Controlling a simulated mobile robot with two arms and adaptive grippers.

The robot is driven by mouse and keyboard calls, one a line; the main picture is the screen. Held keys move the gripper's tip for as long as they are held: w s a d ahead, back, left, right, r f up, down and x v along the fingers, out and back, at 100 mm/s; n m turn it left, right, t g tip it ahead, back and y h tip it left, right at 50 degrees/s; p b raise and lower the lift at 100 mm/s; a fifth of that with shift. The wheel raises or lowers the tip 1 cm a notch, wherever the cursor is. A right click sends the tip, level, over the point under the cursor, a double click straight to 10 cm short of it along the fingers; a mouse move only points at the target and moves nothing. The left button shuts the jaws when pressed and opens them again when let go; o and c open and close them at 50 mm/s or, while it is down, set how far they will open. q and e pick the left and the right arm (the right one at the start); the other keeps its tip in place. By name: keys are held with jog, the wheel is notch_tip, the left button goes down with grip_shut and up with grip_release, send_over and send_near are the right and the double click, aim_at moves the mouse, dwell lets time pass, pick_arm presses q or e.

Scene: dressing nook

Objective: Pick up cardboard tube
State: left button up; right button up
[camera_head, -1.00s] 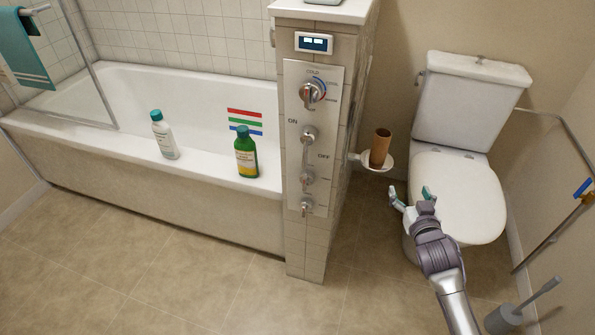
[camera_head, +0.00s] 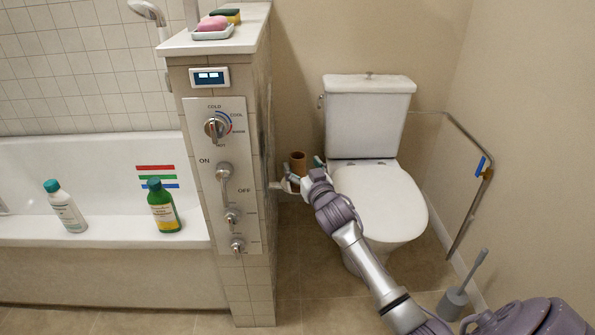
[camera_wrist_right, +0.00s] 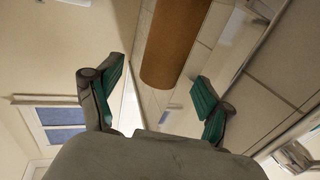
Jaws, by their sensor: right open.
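The brown cardboard tube (camera_head: 298,163) stands upright on a small white holder (camera_head: 277,185) fixed to the side of the tiled pillar. My right gripper (camera_head: 303,176) is at the tube, just in front of it and to its right, and hides its lower part. In the right wrist view the tube (camera_wrist_right: 174,42) lies ahead between the two open green-padded fingers (camera_wrist_right: 155,100), with gaps on both sides; its near end is just short of the fingertips. My left gripper is not in view.
The tiled pillar (camera_head: 262,280) with knobs stands left of the holder. The toilet (camera_head: 375,195) is close on the right, beside my right arm. A grab rail (camera_head: 466,215) and toilet brush (camera_head: 455,300) are farther right. Bottles stand on the bathtub edge (camera_head: 110,230).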

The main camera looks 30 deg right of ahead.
jog(key=x, duration=0.3)
jog(key=shift+w, duration=0.15)
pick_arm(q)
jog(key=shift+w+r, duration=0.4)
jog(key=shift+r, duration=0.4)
pick_arm(e)
jog(key=shift+c, duration=0.4)
jog(key=c, duration=0.8)
